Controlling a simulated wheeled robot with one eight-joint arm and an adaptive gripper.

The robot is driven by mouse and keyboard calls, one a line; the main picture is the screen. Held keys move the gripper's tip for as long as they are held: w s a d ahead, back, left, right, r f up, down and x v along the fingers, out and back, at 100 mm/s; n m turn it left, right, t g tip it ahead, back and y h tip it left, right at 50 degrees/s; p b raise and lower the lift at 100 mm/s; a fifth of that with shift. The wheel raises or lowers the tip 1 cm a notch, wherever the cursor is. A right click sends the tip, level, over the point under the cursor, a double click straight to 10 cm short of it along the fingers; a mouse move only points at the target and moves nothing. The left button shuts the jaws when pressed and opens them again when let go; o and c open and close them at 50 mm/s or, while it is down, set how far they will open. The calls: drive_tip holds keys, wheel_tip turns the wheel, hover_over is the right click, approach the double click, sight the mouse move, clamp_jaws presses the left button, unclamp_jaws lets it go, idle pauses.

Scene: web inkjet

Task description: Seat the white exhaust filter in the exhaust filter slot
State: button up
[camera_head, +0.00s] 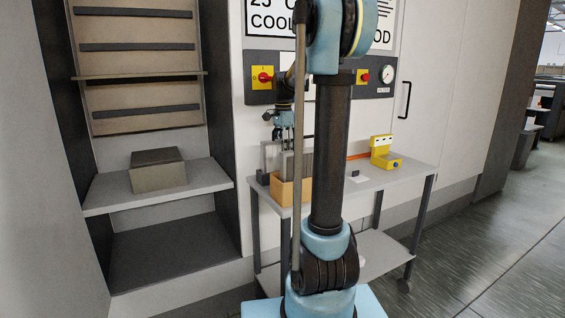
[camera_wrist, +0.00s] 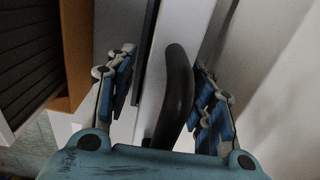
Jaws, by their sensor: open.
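My gripper (camera_head: 284,134) hangs over the left part of the table, above upright pale panels. In the wrist view its fingers (camera_wrist: 165,65) are spread, one on each side of a white panel with a dark curved handle (camera_wrist: 178,90). This panel may be the white exhaust filter, but I cannot be sure. The fingers look apart from the handle. In the head view, a pale framed panel (camera_head: 269,154) stands beside a cardboard box (camera_head: 291,192), partly hidden by my arm. I cannot make out which opening is the exhaust filter slot.
The box stands on a grey table (camera_head: 401,177) with a yellow device (camera_head: 384,153) at its right. A dark pleated panel (camera_wrist: 28,50) is left of my gripper in the wrist view. A grey box (camera_head: 158,171) sits on the left shelf (camera_head: 108,194). A control panel is behind.

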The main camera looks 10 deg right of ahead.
clamp_jaws()
drive_tip(key=shift+r, duration=0.15)
